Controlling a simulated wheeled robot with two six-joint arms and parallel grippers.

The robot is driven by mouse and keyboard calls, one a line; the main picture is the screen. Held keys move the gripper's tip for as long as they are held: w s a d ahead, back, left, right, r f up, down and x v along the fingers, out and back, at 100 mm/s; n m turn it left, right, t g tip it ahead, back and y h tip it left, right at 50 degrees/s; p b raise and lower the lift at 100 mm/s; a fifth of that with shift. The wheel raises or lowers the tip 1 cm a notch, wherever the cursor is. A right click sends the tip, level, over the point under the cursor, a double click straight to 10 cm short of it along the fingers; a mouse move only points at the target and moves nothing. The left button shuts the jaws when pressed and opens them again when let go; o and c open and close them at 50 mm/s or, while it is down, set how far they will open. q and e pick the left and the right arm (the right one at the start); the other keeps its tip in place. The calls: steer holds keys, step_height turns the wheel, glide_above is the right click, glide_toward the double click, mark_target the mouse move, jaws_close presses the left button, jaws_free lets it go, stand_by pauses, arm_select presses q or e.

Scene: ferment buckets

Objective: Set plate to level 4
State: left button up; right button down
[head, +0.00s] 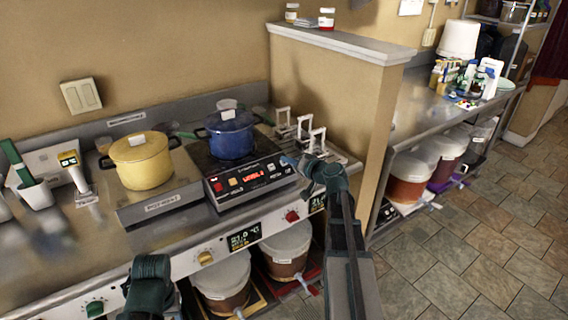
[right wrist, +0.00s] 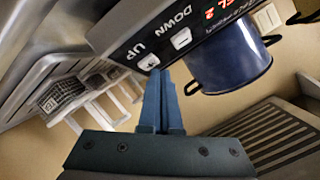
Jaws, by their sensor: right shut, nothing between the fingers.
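The hot plate (head: 247,190) is a black and steel unit with a sloped front panel and a red display (head: 253,178). In the right wrist view the end of the display (right wrist: 217,12) reads "EL 2", its start cut off. The UP button (right wrist: 148,61) and DOWN button (right wrist: 181,38) are white squares. A blue pot (head: 230,138) stands on the plate. My right gripper (head: 289,161) is shut and empty at the panel's right end. In the right wrist view its tips (right wrist: 160,73) are close by UP; I cannot tell if they touch.
A yellow pot (head: 141,160) stands on a steel unit to the left. Wire racks (head: 300,130) are right of the plate. A half wall (head: 335,95) rises beyond them. Lidded buckets (head: 221,278) stand under the counter. Part of my left arm shows at the lower left.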

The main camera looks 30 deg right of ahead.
steer(key=shift+w+f+b, duration=0.2)
steer(key=shift+f+b, duration=0.15)
steer(key=shift+b, duration=0.05)
stand_by(0.4)
steer(key=shift+r, duration=0.15)
steer(key=shift+s+r+p, duration=0.4)
steer(key=shift+r+p, duration=0.2)
steer(key=shift+p, duration=0.2)
steer(key=shift+f, duration=0.1)
steer(key=shift+w+f+b, duration=0.2)
steer(key=shift+f+b, duration=0.1)
steer(key=shift+b, duration=0.1)
steer(key=shift+w+f+b, duration=0.15)
steer(key=shift+f+b, duration=0.1)
steer(key=shift+b, duration=0.05)
stand_by(1.3)
steer(key=shift+s+r+p, duration=0.35)
steer(key=shift+r+p, duration=0.3)
steer(key=shift+r, duration=0.1)
